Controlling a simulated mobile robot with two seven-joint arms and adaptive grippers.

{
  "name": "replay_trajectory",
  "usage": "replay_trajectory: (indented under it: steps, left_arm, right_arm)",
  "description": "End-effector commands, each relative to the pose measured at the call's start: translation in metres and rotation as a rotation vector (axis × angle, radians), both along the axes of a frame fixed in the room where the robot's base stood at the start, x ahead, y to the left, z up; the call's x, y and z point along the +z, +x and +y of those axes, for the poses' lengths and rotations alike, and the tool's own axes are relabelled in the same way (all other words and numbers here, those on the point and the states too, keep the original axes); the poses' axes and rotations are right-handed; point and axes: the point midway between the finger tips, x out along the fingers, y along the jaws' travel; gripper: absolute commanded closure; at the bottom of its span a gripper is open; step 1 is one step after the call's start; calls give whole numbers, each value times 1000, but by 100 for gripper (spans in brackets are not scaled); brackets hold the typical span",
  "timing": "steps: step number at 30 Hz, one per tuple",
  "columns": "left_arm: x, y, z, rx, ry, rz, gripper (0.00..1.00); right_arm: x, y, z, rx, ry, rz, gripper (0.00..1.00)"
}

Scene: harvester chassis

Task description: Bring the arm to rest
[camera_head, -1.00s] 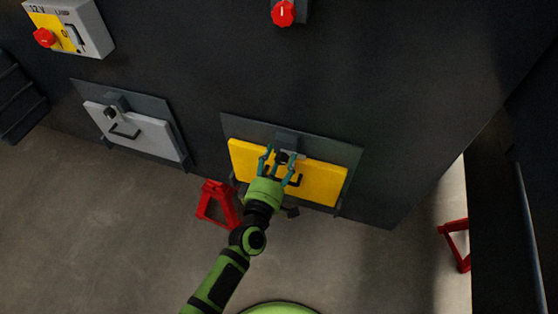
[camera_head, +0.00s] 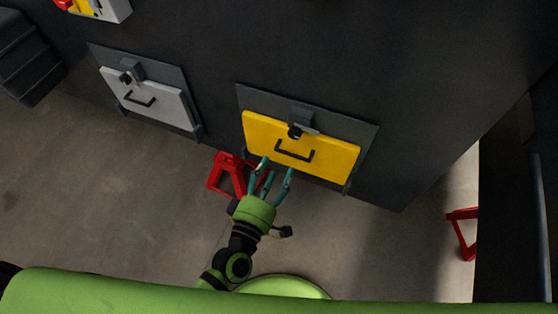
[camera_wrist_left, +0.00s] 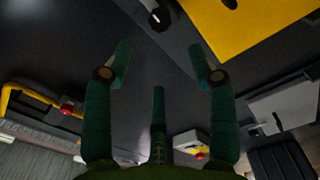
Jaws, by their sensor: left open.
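My left gripper (camera_head: 270,175) is open and empty in the head view. Its teal fingers point up toward the lower edge of the yellow panel (camera_head: 260,132), and I cannot tell how far apart they are. The panel has a black handle (camera_head: 294,153) and a dark latch above it. In the left wrist view the gripper's spread fingers (camera_wrist_left: 160,85) hold nothing, and part of the yellow panel (camera_wrist_left: 240,35) shows at the upper right. My right gripper is not in view.
A grey panel (camera_head: 165,108) with a handle is on the dark chassis wall (camera_head: 420,60) at the left. A red stand (camera_head: 226,178) is on the floor just left of the gripper. Another red stand (camera_head: 462,232) is at the right. The concrete floor (camera_head: 90,200) at left is clear.

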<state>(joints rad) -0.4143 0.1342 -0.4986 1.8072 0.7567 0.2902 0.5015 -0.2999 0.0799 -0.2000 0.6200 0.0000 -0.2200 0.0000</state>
Motion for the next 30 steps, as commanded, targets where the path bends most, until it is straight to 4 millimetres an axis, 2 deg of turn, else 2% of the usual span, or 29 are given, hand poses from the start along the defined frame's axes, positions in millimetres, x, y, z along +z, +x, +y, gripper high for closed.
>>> replay_trajectory:
  steps: [17, 20, 23, 26, 30]
  left_arm:
    - [0, -1, 0, 0, 0, 0, 42]
    - [-10, -2, 1, -6, 30, 14, 42]
    - [-39, -5, 3, -24, 124, 52, 42]
    - [-88, -13, 10, -60, 283, 121, 42]
    - [-167, -36, 29, -138, 528, 242, 42]
  right_arm:
    - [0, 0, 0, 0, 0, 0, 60]
    - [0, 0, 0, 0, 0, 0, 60]
    - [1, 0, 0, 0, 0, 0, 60]
    - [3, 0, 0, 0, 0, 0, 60]
    - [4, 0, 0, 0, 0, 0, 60]
